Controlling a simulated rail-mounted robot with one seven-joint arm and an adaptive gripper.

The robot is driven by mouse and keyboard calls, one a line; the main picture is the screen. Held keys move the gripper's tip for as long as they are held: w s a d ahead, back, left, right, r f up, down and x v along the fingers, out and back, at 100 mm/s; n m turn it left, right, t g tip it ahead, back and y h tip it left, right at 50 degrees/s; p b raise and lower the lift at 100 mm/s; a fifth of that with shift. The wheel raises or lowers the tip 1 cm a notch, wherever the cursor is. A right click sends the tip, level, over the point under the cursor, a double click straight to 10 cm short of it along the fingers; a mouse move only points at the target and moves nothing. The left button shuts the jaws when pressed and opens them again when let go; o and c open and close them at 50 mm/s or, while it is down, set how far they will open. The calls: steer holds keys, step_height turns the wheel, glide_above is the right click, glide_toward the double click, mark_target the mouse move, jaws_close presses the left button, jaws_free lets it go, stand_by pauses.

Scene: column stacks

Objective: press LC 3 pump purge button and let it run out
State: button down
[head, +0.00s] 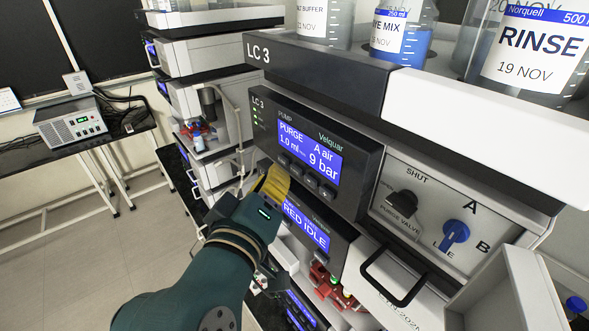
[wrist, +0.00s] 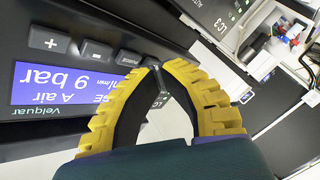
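The LC 3 pump module (head: 345,150) has a blue display (head: 310,152) reading PURGE, 1.0 ml, A air, 9 bar. The display also shows upside down in the wrist view (wrist: 62,85). A row of dark buttons runs under it. In the wrist view the purge button (wrist: 128,57) sits beside the minus button (wrist: 95,52) and the plus button (wrist: 50,40). My gripper (head: 275,172) has yellow ridged fingers, with tips together at the left end of the button row (wrist: 158,68). Nothing shows held between them. Whether the tips touch a button, I cannot tell.
Right of the pump are a dark purge valve knob (head: 403,204), marked SHUT above, and a blue line selector knob (head: 454,232) marked A and B. Labelled bottles, including RINSE (head: 530,50), stand on top. A module reading IDLE (head: 308,228) is below. Another stack (head: 205,55) stands left.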

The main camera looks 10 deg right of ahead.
steer(key=a, duration=0.1)
steer(key=s+a, duration=0.1)
steer(key=a, duration=0.1)
steer(key=s+a, duration=0.1)
steer(key=shift+s+a, duration=0.15)
steer(key=shift+s, duration=0.1)
stand_by(0.7)
